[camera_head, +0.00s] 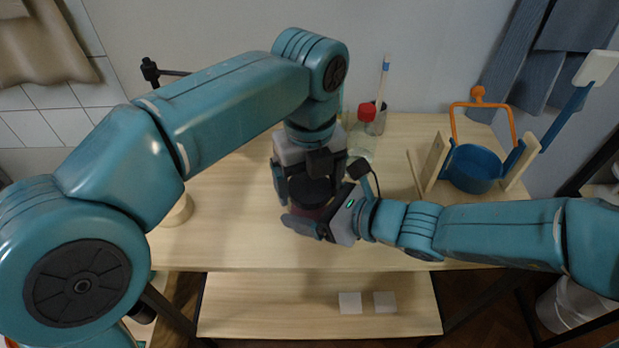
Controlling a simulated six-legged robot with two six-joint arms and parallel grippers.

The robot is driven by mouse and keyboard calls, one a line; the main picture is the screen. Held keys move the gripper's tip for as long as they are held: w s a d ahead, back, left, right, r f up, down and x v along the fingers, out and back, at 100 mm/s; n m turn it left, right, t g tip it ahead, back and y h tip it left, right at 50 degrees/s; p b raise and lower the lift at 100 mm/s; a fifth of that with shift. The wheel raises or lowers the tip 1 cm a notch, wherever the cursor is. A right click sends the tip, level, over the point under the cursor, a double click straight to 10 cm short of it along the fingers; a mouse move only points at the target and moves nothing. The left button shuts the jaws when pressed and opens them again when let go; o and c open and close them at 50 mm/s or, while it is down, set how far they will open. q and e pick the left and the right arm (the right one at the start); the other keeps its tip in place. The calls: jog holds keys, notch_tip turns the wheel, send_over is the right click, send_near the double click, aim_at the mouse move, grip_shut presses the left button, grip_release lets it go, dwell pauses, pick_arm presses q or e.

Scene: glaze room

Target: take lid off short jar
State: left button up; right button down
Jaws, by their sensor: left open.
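The short jar (313,211) stands on the table near its middle; only a strip of its dark reddish body shows. A dark round shape at its top looks like the lid (308,190), mostly hidden. My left gripper (306,198) points down over the jar from above, open, with its fingers on either side of the lid. I cannot tell whether they touch it. My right gripper (322,212) reaches in from the right, low at the jar's body. One finger passes in front of the jar, and whether it grips the jar is hidden.
Behind the grippers stand a clear bottle with a red cap (365,113) and a dark cup (378,120) holding a brush. Bare table (230,235) lies left of the jar. Two white blocks (350,302) lie on the lower shelf.

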pick_arm(q)
jog(key=c, duration=0.9)
jog(key=n, duration=0.2)
jog(key=shift+n, duration=0.4)
jog(key=n, duration=1)
jog(key=shift+n, duration=0.4)
